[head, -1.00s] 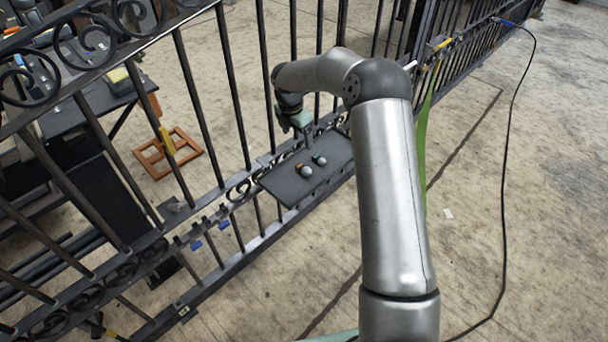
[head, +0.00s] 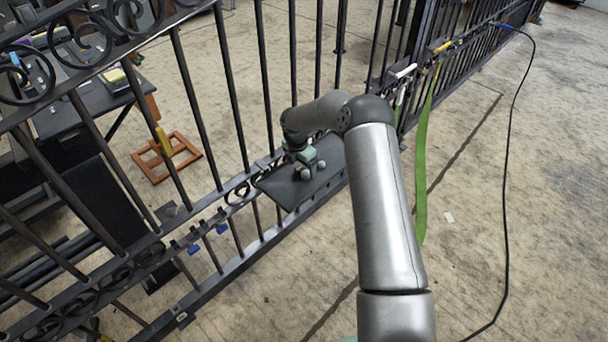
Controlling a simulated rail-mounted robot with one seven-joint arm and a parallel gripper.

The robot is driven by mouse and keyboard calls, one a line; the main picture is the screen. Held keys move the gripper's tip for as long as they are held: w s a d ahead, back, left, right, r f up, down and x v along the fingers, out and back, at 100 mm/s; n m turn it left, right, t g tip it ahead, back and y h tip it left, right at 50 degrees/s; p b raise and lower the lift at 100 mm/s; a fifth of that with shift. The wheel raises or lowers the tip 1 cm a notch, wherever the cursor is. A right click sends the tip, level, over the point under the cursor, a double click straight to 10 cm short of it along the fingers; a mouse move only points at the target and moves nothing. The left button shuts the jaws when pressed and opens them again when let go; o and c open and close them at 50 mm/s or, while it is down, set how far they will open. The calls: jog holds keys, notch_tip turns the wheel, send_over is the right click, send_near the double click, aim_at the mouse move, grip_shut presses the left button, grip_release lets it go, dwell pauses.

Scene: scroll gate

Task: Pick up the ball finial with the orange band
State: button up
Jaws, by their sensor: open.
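Two small grey ball finials lie on the dark shelf plate (head: 283,190) fixed to the gate. The nearer ball (head: 305,174) is the one whose orange band showed earlier; its band is now mostly hidden by my gripper. The other ball (head: 321,165) lies just to its right and behind. My gripper (head: 301,168) is lowered right over the finials, with its fingers down close to the nearer one. It is open. At this size I cannot tell whether the fingers straddle or touch the finial.
Upright gate bars (head: 264,80) stand close behind the plate. Scrolled ironwork and several clips run along the lower rail to the left. A green strap (head: 424,170) hangs at the right. An orange-brown wooden frame (head: 166,156) lies on the floor beyond the gate.

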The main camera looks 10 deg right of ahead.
notch_tip(320, 180, down, 3)
jog(key=shift+w+d+r, duration=0.1)
jog(key=shift+w+d, duration=0.05)
jog(key=shift+r, duration=0.1)
jog(key=c, duration=1.2)
